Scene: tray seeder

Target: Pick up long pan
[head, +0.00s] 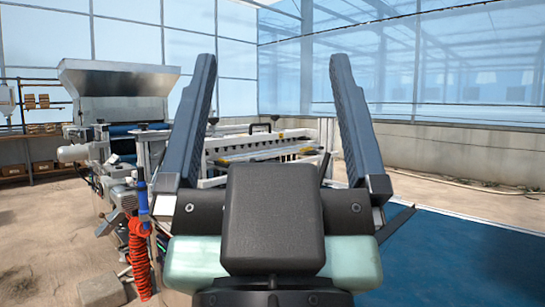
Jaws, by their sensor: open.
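My gripper (272,62) fills the middle of the head view, its two long dark fingers wide apart and nothing between them. Beyond the fingers stands the seeder's white frame (228,143). A long, low strip with a dark notched edge (256,157) and a pale, yellowish top lies across this frame. I cannot tell whether it is the long pan, and no other pan is clearly seen. My gripper's dark body hides the lower part of the frame.
A metal hopper (118,78) tops the seeder at left. A coiled red hose (139,258) hangs at lower left. Shelves with boxes (40,150) stand far left. Blue floor (460,260) at right is clear. A low concrete wall (470,150) runs behind.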

